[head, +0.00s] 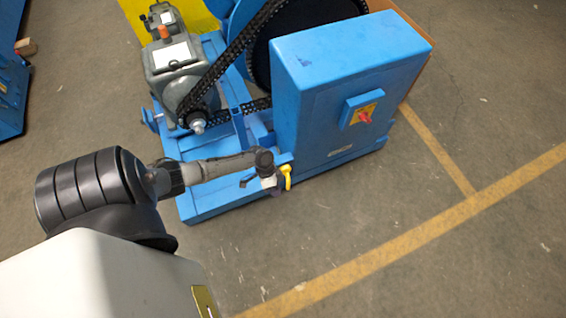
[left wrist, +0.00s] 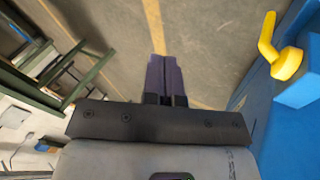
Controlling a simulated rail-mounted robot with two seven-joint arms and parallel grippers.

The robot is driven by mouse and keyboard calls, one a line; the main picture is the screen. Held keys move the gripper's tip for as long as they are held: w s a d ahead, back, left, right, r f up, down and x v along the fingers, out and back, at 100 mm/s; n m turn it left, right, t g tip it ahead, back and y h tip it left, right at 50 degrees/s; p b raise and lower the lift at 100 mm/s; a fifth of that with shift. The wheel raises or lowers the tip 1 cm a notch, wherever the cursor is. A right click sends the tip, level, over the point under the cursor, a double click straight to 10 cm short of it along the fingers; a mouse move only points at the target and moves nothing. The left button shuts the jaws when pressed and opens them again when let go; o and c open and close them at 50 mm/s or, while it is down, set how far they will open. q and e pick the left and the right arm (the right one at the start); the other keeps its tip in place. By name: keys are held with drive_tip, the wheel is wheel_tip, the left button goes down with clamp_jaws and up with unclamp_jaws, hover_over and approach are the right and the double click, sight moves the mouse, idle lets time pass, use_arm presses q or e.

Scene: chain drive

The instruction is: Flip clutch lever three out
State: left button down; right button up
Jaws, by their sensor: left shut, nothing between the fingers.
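A yellow lever (head: 287,176) sticks out at the near edge of the blue machine base (head: 205,207). In the left wrist view the yellow lever (left wrist: 285,62) shows at upper right, a bent handle with a round hub on a blue panel. I cannot read a number on it. My left gripper (head: 277,191) is just beside the lever in the head view, partly in front of the base. In the left wrist view my left gripper (left wrist: 166,72) has its purple fingers shut together, empty, with a gap to the lever. My right gripper is not in view.
A tall blue cabinet (head: 318,95) with a red switch (head: 365,116) stands at the right of the base. A grey motor (head: 172,68) and black chain (head: 225,65) are behind. The floor at right, with yellow lines (head: 430,236), is clear.

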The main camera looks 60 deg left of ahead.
use_arm(q)
drive_tip(key=w+a+f+n+t+b, duration=0.2)
drive_tip(key=a+f+b, duration=0.7)
drive_tip(key=a+f, duration=0.1)
drive_tip(key=w+a+f+n+t+y+b, duration=0.1)
drive_tip(key=w+a+f+n+t+b, duration=0.1)
drive_tip(key=a+f+b, duration=0.8)
drive_tip(key=shift+w+a+f+n, duration=0.3)
drive_tip(key=shift+w, duration=0.25)
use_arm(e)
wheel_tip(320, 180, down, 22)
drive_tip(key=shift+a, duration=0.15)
use_arm(q)
drive_tip(key=shift+f, duration=0.1)
drive_tip(key=b+x, duration=0.6)
drive_tip(key=x, duration=0.3)
drive_tip(key=shift+w+d+f, duration=0.1)
drive_tip(key=shift+w+f, duration=0.2)
drive_tip(key=shift+w+d+r, duration=0.1)
drive_tip(key=shift+w+d, duration=0.15)
drive_tip(key=shift+d, duration=0.6)
drive_tip(key=d, duration=0.2)
drive_tip(key=shift+w+d, duration=0.1)
drive_tip(key=shift+d, duration=0.15)
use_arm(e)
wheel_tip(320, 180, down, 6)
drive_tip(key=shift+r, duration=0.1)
